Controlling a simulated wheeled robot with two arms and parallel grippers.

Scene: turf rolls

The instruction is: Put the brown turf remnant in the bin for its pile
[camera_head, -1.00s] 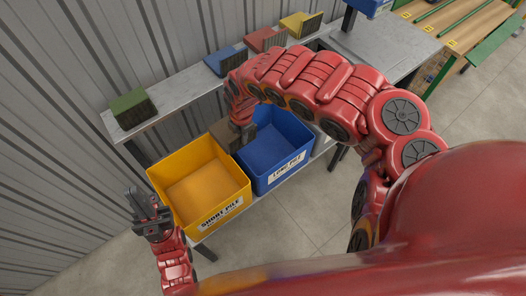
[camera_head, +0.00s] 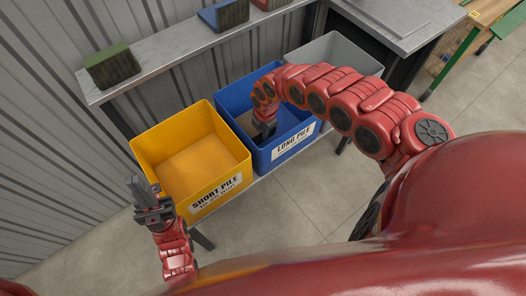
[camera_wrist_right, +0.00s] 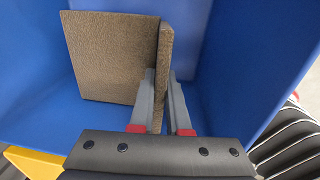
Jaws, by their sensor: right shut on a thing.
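The brown turf remnant (camera_wrist_right: 163,58) is in the right wrist view, edge-on between the two fingers of my right gripper (camera_wrist_right: 161,85). A broad brown face (camera_wrist_right: 108,60) shows just left of it; I cannot tell whether it is the same piece. In the head view my right gripper (camera_head: 264,133) reaches down inside the blue bin (camera_head: 246,118), labelled LONG PILE, and the arm hides part of it. The yellow bin (camera_head: 148,140), labelled SHORT PILE, stands left of it and looks empty. My left gripper (camera_head: 141,192) is in front of the yellow bin, apart from it; its jaw gap is unclear.
A grey bin (camera_head: 340,44) stands right of the blue one, partly hidden by my arm. A grey shelf (camera_head: 165,62) behind the bins carries a green-backed sample block (camera_head: 112,66) and a blue-backed one (camera_head: 224,14). A corrugated wall stands behind.

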